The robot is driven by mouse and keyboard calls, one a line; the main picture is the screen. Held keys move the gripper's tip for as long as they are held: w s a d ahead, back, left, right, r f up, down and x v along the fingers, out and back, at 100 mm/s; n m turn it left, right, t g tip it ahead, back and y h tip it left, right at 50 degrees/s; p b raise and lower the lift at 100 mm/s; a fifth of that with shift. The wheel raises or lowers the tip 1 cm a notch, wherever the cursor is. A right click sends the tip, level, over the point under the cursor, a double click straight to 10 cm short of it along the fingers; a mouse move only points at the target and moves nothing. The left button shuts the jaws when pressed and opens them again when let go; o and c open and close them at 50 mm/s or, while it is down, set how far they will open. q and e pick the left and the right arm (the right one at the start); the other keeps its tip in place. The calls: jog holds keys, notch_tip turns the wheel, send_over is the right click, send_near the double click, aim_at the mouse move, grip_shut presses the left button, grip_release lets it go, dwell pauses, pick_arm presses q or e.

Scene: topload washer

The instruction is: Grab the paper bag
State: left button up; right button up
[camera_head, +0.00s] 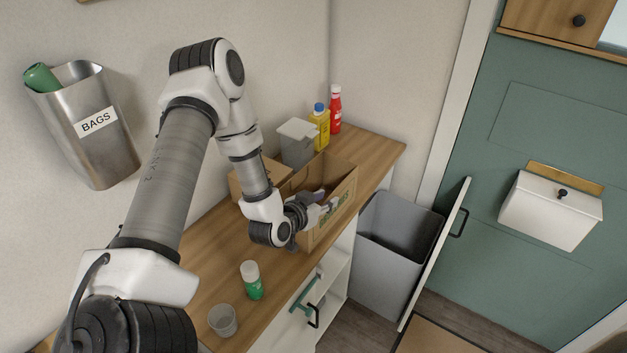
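No thing in view is clearly a paper bag. An open brown cardboard box (345,205) with green lettering on its front stands on the wooden counter. My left gripper (326,208) reaches in from the left at the box's front side and covers part of it. Its fingers are small and overlap the box, so I cannot tell whether they are open or hold anything. A greyish thing (309,196) shows inside the box, partly hidden by the gripper. A metal wall holder (103,157) labelled BAGS hangs at the upper left with a green roll (41,78) in it. My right gripper is not in view.
A grey canister (297,143), a yellow bottle (320,128) and a red bottle (335,110) stand behind the box. A green-and-white bottle (252,281) and a clear cup (222,320) stand nearer. A grey bin (391,265) is right of the counter.

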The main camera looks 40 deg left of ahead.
pick_arm(q)
jog(key=w+f, duration=0.1)
jog(key=w+a+f, duration=0.1)
jog(key=shift+w+a, duration=0.2)
jog(key=shift+w, duration=0.1)
jog(key=shift+s+d+r, duration=0.1)
jog(key=shift+s+r, duration=0.1)
jog(key=shift+r, duration=0.1)
jog(key=shift+c, duration=0.7)
jog(key=shift+s+d+r, duration=0.15)
grip_shut()
